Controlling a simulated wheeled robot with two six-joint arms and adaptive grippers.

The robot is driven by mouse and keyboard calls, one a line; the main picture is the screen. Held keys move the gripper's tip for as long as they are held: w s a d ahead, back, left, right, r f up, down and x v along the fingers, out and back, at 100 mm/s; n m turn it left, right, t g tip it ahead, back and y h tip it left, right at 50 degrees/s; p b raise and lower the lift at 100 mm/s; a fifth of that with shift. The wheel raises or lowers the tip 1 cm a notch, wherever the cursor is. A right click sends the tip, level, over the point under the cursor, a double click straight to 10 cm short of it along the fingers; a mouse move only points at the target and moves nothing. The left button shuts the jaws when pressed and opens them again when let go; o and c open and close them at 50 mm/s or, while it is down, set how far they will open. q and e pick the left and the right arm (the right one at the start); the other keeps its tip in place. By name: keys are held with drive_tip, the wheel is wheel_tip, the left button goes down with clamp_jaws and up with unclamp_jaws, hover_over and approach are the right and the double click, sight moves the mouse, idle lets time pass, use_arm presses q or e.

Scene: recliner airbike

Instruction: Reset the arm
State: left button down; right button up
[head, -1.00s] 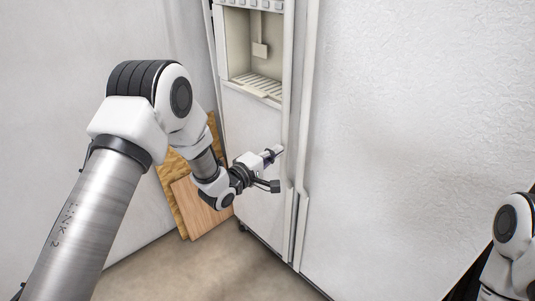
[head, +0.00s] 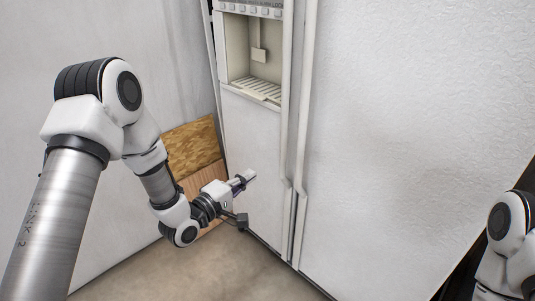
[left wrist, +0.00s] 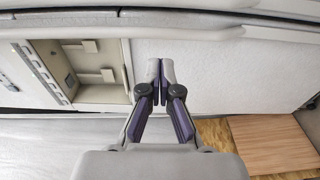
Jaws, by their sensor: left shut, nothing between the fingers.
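My left arm comes in from the left in the head view. Its gripper (head: 246,180) is in front of the lower part of the white fridge's left door (head: 255,145), with nothing in it. In the left wrist view the two fingers (left wrist: 160,80) are together and empty, with the fridge door behind them. A part of my right arm shows at the right edge of the head view; its gripper is outside the picture.
The fridge has a dispenser recess (head: 255,60) and long vertical handles (head: 300,120) at the door seam. Wooden boards (head: 192,150) lean by the left wall (head: 150,45). The floor (head: 215,265) in front is clear.

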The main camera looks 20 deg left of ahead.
use_arm(q)
drive_tip(key=s+d+f+m+g+y, duration=0.1)
drive_tip(key=s+f+g, duration=0.3)
drive_tip(key=s+f, duration=0.5)
drive_tip(key=s+d+f+m+g+y, duration=0.15)
drive_tip(key=s+f+g, duration=0.35)
drive_tip(key=f, duration=0.9)
drive_tip(key=s+a+f+m+g+y, duration=0.25)
drive_tip(key=s+f+m, duration=0.2)
drive_tip(key=s, duration=0.65)
drive_tip(key=s+a+f+m+g+y, duration=0.15)
drive_tip(key=s+m+g, duration=0.35)
drive_tip(key=s, duration=0.5)
wheel_tip(320, 180, up, 19)
drive_tip(key=m+p, duration=0.1)
drive_tip(key=p, duration=1.7)
drive_tip(key=shift+a+f+p, duration=0.2)
drive_tip(key=shift+p, duration=0.1)
